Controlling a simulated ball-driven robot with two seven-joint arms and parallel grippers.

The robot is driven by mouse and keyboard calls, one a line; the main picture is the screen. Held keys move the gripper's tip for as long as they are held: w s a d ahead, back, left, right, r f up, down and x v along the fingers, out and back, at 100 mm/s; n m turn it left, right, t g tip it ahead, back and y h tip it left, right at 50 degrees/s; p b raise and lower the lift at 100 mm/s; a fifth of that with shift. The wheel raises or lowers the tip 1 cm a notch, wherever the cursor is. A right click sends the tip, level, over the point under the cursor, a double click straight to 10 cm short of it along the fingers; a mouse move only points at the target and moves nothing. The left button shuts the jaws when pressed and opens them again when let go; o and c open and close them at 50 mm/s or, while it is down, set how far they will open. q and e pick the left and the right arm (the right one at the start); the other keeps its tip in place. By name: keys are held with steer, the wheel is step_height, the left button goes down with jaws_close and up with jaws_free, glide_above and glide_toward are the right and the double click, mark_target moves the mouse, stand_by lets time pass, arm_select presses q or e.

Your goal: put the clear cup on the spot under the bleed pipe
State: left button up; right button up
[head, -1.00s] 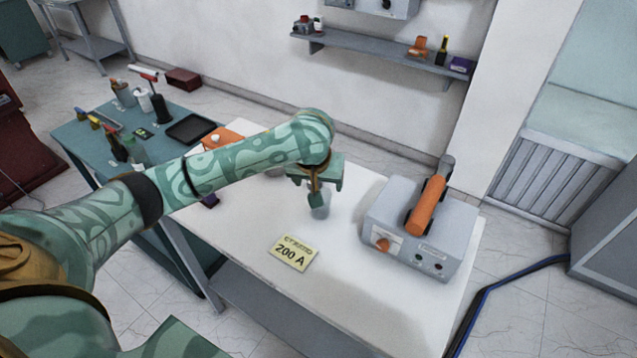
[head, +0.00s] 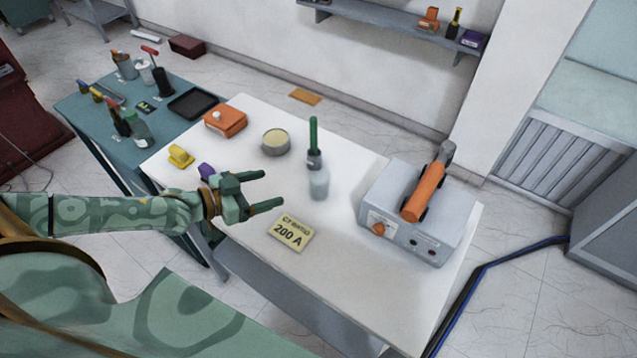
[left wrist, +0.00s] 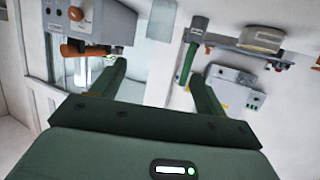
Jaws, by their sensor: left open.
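The clear cup (head: 319,184) stands upright on the white table, just in front of an upright green rod with a grey lower end (head: 314,145). I cannot tell for certain whether this rod is the bleed pipe, or whether a marked spot lies under the cup. My left gripper (head: 270,188) is open and empty, to the left of the cup and apart from it, its fingers pointing right. Its two fingers also show in the left wrist view (left wrist: 157,72), with nothing between them. A pale translucent shape near the top there may be the cup. My right gripper is out of view.
A grey box with an orange handle (head: 408,225) stands right of the cup. A yellow "200 A" card (head: 290,232) lies in front. A round tin (head: 276,143), orange case (head: 226,121) and yellow piece (head: 181,156) sit behind and left.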

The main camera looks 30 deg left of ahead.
arm_select(q)
steer(key=b, duration=0.2)
glide_toward(327, 175)
steer(key=shift+w+d+f, duration=0.1)
steer(key=shift+w+d, duration=0.05)
steer(key=shift+w, duration=0.35)
steer(key=shift+w+d+f, duration=0.1)
steer(key=shift+w, duration=0.45)
steer(key=x, duration=0.2)
steer(key=b+x, duration=0.1)
steer(key=x, duration=0.2)
steer(key=shift+d+f, duration=0.15)
steer(key=shift+d, duration=0.25)
steer(key=c, duration=1.1)
steer(key=shift+c, duration=0.2)
